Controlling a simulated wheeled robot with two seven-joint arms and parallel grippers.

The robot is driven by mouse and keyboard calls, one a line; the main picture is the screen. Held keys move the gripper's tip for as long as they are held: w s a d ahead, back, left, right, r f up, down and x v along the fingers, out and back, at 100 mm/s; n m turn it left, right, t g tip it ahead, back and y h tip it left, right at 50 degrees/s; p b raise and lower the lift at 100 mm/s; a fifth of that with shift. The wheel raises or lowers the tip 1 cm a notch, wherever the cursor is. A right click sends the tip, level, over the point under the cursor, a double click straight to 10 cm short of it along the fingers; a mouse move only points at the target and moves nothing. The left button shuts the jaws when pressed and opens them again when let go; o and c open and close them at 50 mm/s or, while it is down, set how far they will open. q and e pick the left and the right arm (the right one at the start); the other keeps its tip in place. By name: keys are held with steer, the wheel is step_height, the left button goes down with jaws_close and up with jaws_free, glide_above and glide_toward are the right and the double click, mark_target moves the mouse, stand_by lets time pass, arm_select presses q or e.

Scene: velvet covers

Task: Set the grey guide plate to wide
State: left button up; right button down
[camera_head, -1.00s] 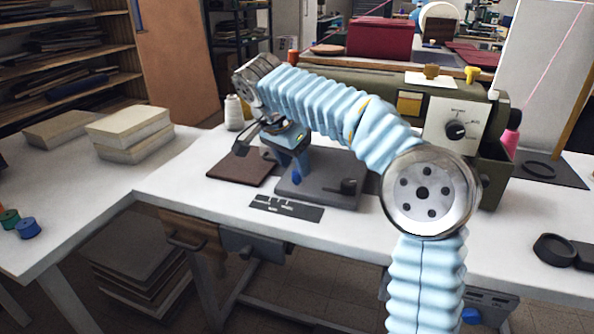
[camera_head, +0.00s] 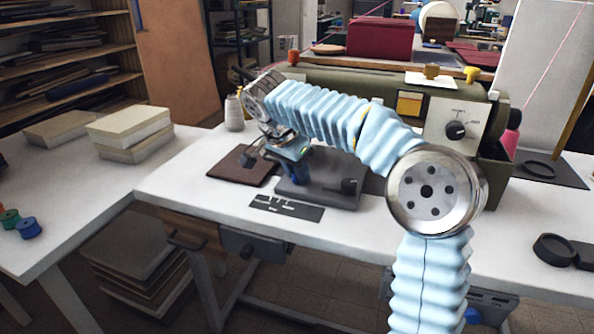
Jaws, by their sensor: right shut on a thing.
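A dark grey plate with slots (camera_head: 287,208) lies flat at the table's front edge. A thicker grey plate (camera_head: 318,193) with a black knob (camera_head: 349,186) lies behind it, under the sewing machine's head; I cannot tell which is the guide plate. My right arm reaches across from the lower right, over the grey plate. My right gripper (camera_head: 268,150) is at the arm's far end, by the plate's back left side. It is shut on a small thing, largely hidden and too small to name. My left gripper is not in view.
The olive sewing machine (camera_head: 390,82) has a dial (camera_head: 456,130) on its right end. A brown pad (camera_head: 242,166) lies left of the plates. Stacked pale blocks (camera_head: 130,127) and spools (camera_head: 28,227) stand farther left. The white table (camera_head: 165,190) is clear between them.

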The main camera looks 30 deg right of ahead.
mark_target(318, 184)
steer(key=shift+s, duration=0.1)
steer(key=s+d+b, duration=0.2)
steer(key=shift+s+d+f, duration=0.1)
steer(key=shift+s+d, duration=0.1)
steer(key=shift+s, duration=0.1)
steer(key=shift+s+d, duration=0.1)
steer(key=shift+s, duration=0.05)
steer(key=c, duration=0.9)
jaws_free()
steer(key=p+v, duration=0.2)
steer(key=v, duration=1.2)
